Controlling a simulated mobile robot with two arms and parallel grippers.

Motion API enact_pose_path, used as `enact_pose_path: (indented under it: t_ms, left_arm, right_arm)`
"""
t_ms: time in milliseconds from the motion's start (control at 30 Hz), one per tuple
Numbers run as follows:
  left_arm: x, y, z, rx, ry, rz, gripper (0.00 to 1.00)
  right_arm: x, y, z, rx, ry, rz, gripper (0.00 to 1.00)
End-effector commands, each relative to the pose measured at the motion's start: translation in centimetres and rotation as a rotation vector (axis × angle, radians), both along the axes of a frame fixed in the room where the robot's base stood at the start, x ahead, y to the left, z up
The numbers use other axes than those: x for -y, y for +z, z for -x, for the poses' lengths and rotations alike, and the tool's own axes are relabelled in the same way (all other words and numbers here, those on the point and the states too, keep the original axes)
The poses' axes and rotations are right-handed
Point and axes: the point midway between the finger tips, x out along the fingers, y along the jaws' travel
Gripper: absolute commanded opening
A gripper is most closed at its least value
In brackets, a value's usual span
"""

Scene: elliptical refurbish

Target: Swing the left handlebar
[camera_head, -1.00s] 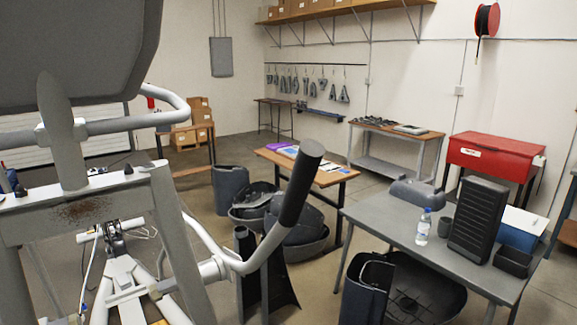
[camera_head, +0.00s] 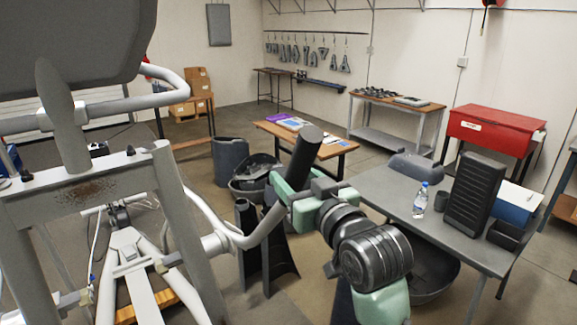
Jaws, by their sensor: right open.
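A handlebar of the elliptical rises in the middle of the head view, with a dark grip (camera_head: 303,150) on a curved pale metal tube (camera_head: 235,238). My right gripper (camera_head: 284,194) has green fingers and is at the lower end of this grip. Its fingers are open on either side of the handlebar; I cannot tell whether they touch it. A second curved pale bar (camera_head: 172,88) is at the upper left, beside the dark console (camera_head: 75,45). My left gripper is not in view.
The elliptical's grey frame (camera_head: 85,195) fills the left side. A grey table (camera_head: 385,195) stands right of my right arm, with a bottle (camera_head: 420,200) and a black organiser (camera_head: 473,195). Dark tubs (camera_head: 250,175) are on the floor behind the handlebar.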

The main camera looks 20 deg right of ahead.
Motion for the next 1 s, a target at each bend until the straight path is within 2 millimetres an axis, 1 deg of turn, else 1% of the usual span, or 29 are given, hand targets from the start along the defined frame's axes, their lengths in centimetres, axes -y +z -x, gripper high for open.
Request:
enact_pose_path:
  t_ms: [33, 200, 333, 533, 567, 600, 667, 700, 733, 767, 1000]
  left_arm:
    - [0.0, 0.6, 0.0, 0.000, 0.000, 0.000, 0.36]
    - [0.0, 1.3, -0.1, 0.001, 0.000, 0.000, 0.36]
    - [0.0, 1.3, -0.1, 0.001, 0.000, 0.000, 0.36]
    - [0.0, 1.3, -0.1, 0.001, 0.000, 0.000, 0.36]
    - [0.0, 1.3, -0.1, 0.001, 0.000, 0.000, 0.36]
    - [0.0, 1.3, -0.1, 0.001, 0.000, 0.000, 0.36]
    - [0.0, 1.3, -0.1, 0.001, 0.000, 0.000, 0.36]
    - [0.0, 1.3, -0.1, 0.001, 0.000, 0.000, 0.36]
    - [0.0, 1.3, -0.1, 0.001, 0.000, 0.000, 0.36]
    - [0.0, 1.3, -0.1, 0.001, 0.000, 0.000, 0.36]
    - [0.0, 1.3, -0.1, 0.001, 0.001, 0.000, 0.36]
  right_arm:
    - [-0.2, 0.2, -0.8, -0.003, 0.001, -0.001, 0.55]
    - [-0.4, 0.1, -2.6, -0.002, 0.000, -0.001, 0.55]
    - [-0.5, 0.0, -3.2, -0.001, 0.000, 0.000, 0.55]
    - [-0.5, -0.1, -3.2, -0.001, 0.000, 0.000, 0.55]
    - [-0.5, -0.1, -3.2, -0.001, 0.000, 0.000, 0.52]
    - [-0.5, -0.1, -3.2, -0.001, 0.000, 0.000, 0.41]
    - [-0.5, -0.1, -3.2, -0.001, 0.000, 0.000, 0.24]
    - [-0.5, -0.1, -3.2, -0.001, 0.000, 0.000, 0.13]
    - [-0.5, -0.1, -3.2, -0.001, 0.000, 0.000, 0.05]
    - [-0.5, -0.1, -3.2, -0.001, 0.000, 0.000, 0.00]
    - [-0.5, -0.1, -3.2, -0.001, 0.000, 0.000, 0.00]
